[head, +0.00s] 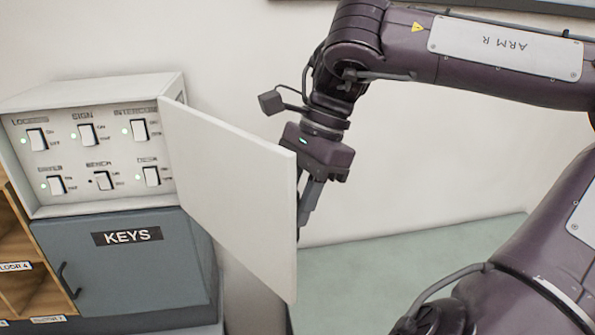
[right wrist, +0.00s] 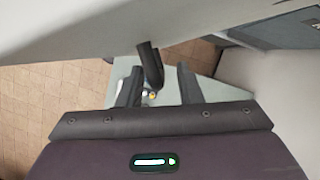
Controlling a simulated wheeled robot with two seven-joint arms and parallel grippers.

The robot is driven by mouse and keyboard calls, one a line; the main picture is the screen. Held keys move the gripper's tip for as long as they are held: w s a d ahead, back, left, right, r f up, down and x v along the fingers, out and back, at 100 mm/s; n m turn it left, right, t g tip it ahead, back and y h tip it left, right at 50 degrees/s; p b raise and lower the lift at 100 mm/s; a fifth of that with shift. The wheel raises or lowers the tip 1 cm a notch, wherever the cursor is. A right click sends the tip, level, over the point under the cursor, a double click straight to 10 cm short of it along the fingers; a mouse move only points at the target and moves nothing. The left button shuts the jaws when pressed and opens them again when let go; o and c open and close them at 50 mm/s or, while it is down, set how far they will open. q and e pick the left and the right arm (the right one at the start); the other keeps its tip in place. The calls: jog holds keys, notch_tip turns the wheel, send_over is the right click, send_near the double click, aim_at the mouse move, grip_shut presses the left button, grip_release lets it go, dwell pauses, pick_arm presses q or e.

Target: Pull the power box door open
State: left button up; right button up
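The white power box (head: 95,92) stands at the left in the head view, its panel of labelled switches exposed. Its door (head: 230,190) stands wide open, swung out to the right from the box's right edge. In the right wrist view the door (right wrist: 90,28) crosses the top, and a dark handle (right wrist: 150,66) sticks out from it. My right gripper (head: 304,212) is at the door's outer side by its free edge, partly hidden by it. In the right wrist view its fingers (right wrist: 160,86) are apart, with the handle's end between them, nearer the left finger. My left gripper is not in view.
Below the box is a grey-blue KEYS cabinet (head: 125,265) with a dark handle. Wooden pigeonholes (head: 15,245) stand at the far left. A pale green surface (head: 400,265) lies to the right along the wall.

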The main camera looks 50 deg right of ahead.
jog(key=w+v, duration=0.1)
jog(key=v, duration=0.6)
jog(key=shift+s+d+r, duration=0.2)
jog(key=shift+s+r, duration=0.1)
jog(key=shift+s, duration=0.2)
jog(key=shift+a, duration=0.1)
dwell(0.4)
